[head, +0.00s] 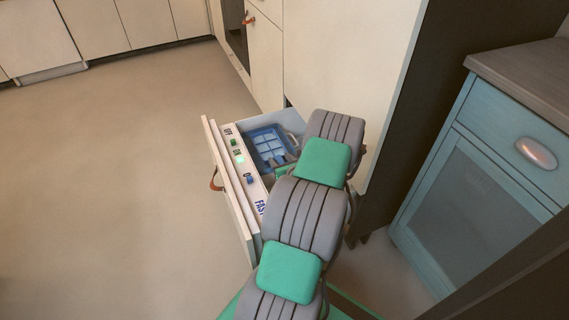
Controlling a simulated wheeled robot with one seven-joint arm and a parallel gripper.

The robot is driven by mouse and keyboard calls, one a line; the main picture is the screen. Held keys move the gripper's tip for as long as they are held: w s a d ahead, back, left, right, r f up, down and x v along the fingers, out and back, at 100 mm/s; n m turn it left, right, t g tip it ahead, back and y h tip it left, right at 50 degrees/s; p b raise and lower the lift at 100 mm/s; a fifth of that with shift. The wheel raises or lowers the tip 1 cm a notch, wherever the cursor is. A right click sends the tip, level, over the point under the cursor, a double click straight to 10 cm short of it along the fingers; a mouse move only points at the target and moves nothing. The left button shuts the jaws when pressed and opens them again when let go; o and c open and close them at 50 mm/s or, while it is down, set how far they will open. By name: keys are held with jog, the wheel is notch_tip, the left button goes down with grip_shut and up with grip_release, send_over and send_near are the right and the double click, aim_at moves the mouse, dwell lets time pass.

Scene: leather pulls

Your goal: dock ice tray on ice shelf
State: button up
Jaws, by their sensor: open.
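The ice tray (268,143) is blue with pale square cells. It sits inside the pulled-out drawer, toward its back. My gripper (291,146) is mostly hidden behind my own arm; a small grey part of it shows at the right side of the tray. It is open, and I cannot tell whether it touches the tray. I cannot make out the ice shelf as a separate thing; my arm covers the right part of the drawer.
The open drawer (233,185) has a white front edge with switches, a lit green patch and lettering, plus a leather pull (215,180). A tall cream cabinet (345,60) stands behind. A blue cabinet (480,170) stands right. The floor (110,180) at left is clear.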

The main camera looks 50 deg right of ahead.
jog(key=p+v, duration=0.3)
jog(key=v, duration=0.8)
jog(key=shift+s+r, duration=0.1)
